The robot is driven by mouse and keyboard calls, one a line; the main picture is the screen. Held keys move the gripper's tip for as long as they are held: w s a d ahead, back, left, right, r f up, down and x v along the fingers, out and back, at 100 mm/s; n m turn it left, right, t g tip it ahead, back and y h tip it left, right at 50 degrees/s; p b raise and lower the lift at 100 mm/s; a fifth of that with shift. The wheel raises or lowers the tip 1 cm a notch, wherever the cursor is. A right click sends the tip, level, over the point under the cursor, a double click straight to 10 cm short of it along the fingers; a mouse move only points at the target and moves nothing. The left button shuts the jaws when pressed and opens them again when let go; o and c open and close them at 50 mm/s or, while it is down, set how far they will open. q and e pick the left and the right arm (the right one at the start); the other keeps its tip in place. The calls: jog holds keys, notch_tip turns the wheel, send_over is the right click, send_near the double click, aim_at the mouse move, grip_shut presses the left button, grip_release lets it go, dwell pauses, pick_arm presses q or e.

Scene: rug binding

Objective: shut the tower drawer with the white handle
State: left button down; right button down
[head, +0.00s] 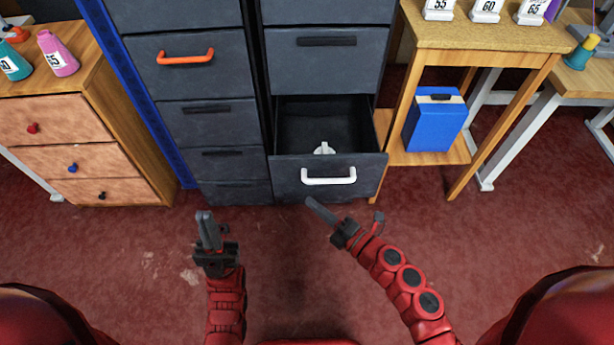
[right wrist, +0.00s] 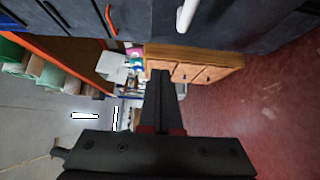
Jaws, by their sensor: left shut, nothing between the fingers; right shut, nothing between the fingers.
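The tower drawer with the white handle (head: 358,174) stands pulled open from the dark grey tower, and a small white object (head: 324,148) lies inside it. Its white handle (head: 328,180) also shows at the top of the right wrist view (right wrist: 186,16). My right gripper (head: 312,203) is shut and empty, just below and in front of the drawer, near the left end of the handle; I see no contact. It also shows in the right wrist view (right wrist: 160,78). My left gripper (head: 204,216) is shut and empty, in front of the left tower column, away from the drawer.
A drawer with an orange handle (head: 186,57) sits shut in the left column. A wooden chest (head: 150,150) stands at the left. A wooden stand (head: 484,135) with a blue box (head: 434,125) is close on the drawer's right. The red floor (head: 285,265) in front is clear.

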aim_at(277, 164)
jog(key=x, duration=0.7)
jog(key=w+d+p+x, duration=0.1)
jog(key=x, duration=0.3)
jog(key=shift+w+a+r, duration=0.1)
jog(key=shift+w, duration=0.7)
jog(key=shift+w, duration=0.1)
